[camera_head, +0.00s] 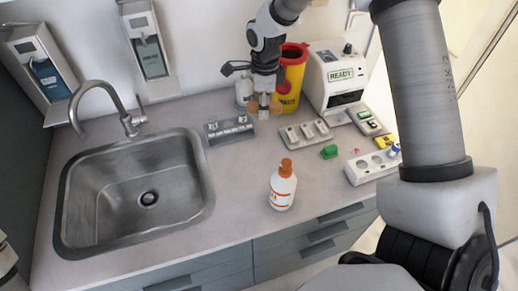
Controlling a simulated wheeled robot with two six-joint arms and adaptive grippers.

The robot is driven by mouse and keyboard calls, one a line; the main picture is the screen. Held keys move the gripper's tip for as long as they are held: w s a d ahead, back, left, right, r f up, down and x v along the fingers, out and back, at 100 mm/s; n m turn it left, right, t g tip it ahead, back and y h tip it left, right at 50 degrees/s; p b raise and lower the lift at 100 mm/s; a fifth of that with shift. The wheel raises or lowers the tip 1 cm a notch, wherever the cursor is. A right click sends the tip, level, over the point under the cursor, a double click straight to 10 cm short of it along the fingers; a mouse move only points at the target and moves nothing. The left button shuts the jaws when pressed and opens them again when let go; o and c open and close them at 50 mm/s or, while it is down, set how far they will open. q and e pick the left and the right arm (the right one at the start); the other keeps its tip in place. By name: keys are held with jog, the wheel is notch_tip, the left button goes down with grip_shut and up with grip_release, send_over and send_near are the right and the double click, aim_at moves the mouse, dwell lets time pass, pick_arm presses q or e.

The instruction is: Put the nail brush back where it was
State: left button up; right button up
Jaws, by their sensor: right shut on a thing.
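My right gripper (264,108) is at the back of the counter, in front of the yellow sharps bin. It points down and its tan fingertips are shut on a small pale thing, most likely the nail brush (264,101). The brush is small in view and partly hidden by the fingers, so its bristles cannot be made out. I cannot tell whether it touches the counter. My left gripper is not in view.
A grey rack (229,131) stands left of the gripper, and a switch panel (305,133) right of it. An orange-capped bottle (283,187) stands in front. The steel sink (205,190) is left.

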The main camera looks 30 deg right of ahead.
jog(key=b, duration=0.4)
send_over(264, 155)
notch_tip(264, 155, down, 5)
notch_tip(264, 155, down, 12)
jog(key=shift+f, duration=0.25)
jog(key=shift+d, duration=0.1)
jog(key=shift+s+f, duration=0.15)
jog(key=o, duration=1.1)
